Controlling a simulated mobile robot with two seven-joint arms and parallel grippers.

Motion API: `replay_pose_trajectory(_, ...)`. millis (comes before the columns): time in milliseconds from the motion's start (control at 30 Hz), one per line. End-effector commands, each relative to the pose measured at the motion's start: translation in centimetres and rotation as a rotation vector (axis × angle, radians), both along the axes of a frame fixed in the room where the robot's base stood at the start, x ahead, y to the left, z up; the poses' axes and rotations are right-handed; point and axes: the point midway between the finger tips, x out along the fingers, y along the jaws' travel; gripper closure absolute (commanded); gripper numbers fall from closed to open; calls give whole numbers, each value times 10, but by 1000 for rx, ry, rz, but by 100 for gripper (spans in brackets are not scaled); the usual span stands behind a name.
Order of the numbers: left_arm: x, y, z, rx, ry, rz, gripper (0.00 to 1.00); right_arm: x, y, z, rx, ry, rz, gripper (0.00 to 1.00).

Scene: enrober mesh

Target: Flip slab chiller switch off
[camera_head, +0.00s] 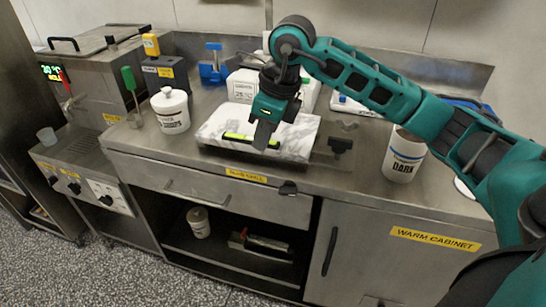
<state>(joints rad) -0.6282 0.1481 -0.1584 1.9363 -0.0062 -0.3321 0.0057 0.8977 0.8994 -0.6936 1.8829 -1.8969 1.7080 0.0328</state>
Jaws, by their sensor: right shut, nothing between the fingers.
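The marble slab (297,141) lies on the counter in the middle of the head view. A yellow label (246,175), too small to read surely, is on the counter's front edge below it. A small dark switch-like piece (288,188) sits on that edge to the right of the label; its on or off position is too small to tell. My right gripper (263,139) is shut and empty, pointing down over the slab, behind and above the dark piece and apart from it. It hides part of the slab. My left gripper is out of view.
A green-yellow bar (236,136) lies on the slab. A white tub (170,110) stands to the left, and a white "DARK" container (403,156) to the right. A black-topped piece (340,146) is beside the slab. The space in front of the counter edge is clear.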

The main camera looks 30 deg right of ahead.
Motion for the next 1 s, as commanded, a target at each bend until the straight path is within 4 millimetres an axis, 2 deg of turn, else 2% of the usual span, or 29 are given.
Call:
replay_pose_trajectory(100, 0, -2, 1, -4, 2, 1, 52, 6, 5, 17, 1, -3, 1, 100)
replay_pose_trajectory(233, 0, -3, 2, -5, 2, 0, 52, 9, 8, 25, 1, -2, 2, 100)
replay_pose_trajectory(833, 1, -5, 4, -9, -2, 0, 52, 9, 10, 26, 4, 0, 4, 100)
replay_pose_trajectory(933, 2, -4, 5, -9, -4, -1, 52, 5, 24, 18, 62, 17, 27, 100)
replay_pose_trajectory(1000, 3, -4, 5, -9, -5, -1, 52, -2, 49, 7, 168, 45, 62, 100)
